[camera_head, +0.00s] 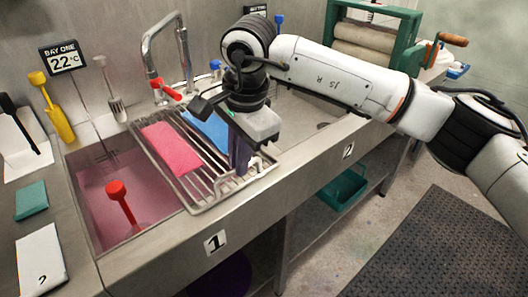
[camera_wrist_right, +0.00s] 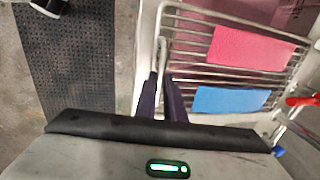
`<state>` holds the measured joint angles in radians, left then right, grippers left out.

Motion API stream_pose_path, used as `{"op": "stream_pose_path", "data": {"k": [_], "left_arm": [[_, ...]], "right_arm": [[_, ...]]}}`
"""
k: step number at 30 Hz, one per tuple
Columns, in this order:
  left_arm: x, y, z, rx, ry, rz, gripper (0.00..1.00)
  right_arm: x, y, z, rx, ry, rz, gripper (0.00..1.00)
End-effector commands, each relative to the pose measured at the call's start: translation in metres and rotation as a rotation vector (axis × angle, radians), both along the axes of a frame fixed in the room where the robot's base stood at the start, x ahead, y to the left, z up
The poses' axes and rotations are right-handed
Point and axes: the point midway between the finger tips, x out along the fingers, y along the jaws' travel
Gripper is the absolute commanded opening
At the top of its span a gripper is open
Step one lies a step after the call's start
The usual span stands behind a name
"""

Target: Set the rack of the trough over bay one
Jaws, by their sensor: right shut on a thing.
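The wire rack (camera_head: 196,211) lies across the trough, its left part over the right side of bay one (camera_head: 90,185), which holds pink liquid. A pink cloth (camera_head: 171,148) and a blue cloth (camera_head: 207,130) lie flat on the rack. My right gripper (camera_head: 240,165) is at the rack's front right edge, fingers pointing down. In the right wrist view its dark fingers (camera_wrist_right: 162,85) are shut on the loop at the end of the rack (camera_wrist_right: 190,38). The fingers hide part of that grip. My left gripper is not in view.
A red-handled tool (camera_head: 122,200) stands in bay one. A faucet (camera_head: 165,55) rises behind the rack. A yellow-handled tool (camera_head: 55,112) and a "BAY ONE 22°C" sign (camera_head: 62,57) are at the back left. A green roller press (camera_head: 375,40) stands at the back right.

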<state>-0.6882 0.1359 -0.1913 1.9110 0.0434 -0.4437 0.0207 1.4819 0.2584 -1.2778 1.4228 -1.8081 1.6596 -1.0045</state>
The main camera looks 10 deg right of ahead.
Motion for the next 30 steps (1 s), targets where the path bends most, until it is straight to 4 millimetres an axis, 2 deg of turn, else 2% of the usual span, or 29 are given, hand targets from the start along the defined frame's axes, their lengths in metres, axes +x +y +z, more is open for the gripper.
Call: {"op": "stream_pose_path", "data": {"k": [6,20,21,23,30], "left_arm": [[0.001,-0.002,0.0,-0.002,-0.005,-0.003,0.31],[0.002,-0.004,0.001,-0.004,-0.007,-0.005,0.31],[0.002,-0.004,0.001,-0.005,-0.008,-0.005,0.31],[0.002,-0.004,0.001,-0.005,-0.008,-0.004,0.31],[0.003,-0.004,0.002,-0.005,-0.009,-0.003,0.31]], "right_arm": [[-0.009,0.016,0.0,0.0,0.003,0.002,0.0],[-0.012,0.021,0.0,0.004,0.004,0.005,0.0],[-0.012,0.021,0.0,0.004,0.004,0.005,0.16],[-0.012,0.021,0.0,0.003,0.003,0.005,0.26],[-0.01,0.019,0.0,0.002,0.001,0.001,0.28]]}}
